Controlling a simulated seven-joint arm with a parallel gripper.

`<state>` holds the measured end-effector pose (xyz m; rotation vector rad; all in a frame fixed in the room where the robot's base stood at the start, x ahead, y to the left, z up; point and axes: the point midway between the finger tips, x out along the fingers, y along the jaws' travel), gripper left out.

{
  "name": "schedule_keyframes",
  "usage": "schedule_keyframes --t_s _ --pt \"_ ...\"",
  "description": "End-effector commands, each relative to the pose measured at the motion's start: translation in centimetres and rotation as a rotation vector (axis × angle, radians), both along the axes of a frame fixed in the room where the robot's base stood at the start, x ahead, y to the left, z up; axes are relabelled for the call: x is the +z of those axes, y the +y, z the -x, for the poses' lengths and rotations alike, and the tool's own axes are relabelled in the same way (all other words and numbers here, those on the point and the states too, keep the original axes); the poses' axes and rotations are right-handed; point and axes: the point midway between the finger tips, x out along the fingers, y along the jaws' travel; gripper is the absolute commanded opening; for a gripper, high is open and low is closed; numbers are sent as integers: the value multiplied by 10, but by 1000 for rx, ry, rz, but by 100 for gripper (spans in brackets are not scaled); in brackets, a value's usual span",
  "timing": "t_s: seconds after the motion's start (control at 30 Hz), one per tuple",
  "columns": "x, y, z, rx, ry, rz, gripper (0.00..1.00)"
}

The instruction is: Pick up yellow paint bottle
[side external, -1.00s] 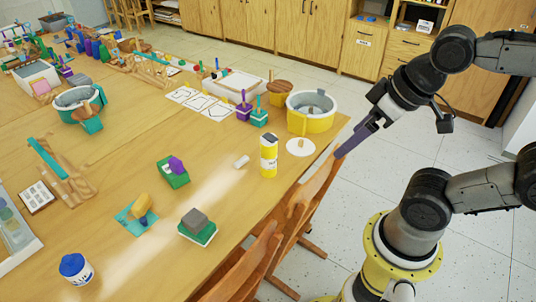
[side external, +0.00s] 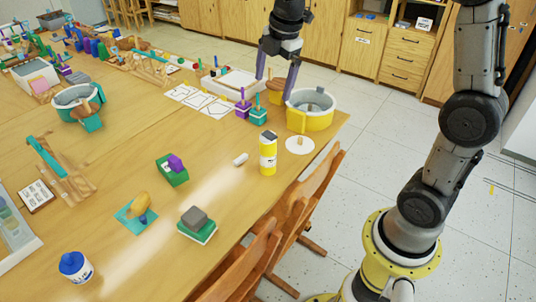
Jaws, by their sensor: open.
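The yellow paint bottle (side external: 268,155) stands upright near the table's right edge, with a dark cap and a pale label band. My gripper (side external: 272,98) is open and empty, fingers pointing down. In the picture it is above and behind the bottle, over the area of the small purple and teal pots and the yellow-and-white round tub. The gripper does not touch the bottle. How high its fingertips are above the table is hard to tell.
A yellow-and-white tub (side external: 309,122) and a white disc with a knob (side external: 300,145) are near the bottle. A small white cylinder (side external: 240,159) lies to its left. Purple (side external: 243,110) and teal (side external: 259,117) pots stand behind. Wooden chairs (side external: 305,205) line the right edge.

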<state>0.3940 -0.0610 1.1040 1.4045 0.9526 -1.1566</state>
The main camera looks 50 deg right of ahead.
Motion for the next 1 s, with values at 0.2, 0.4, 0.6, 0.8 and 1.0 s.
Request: schedule_keyframes --t_s 0.2,0.4,0.6,0.8,1.0 --pt "-71 -33 -43 2 140 -16 100" --pt "-110 -46 -43 -26 218 -37 100" --pt "-136 -48 -41 -33 229 -40 100" --pt "-174 -48 -41 -33 228 -40 100" --pt "-195 -48 -42 -33 225 -38 100"
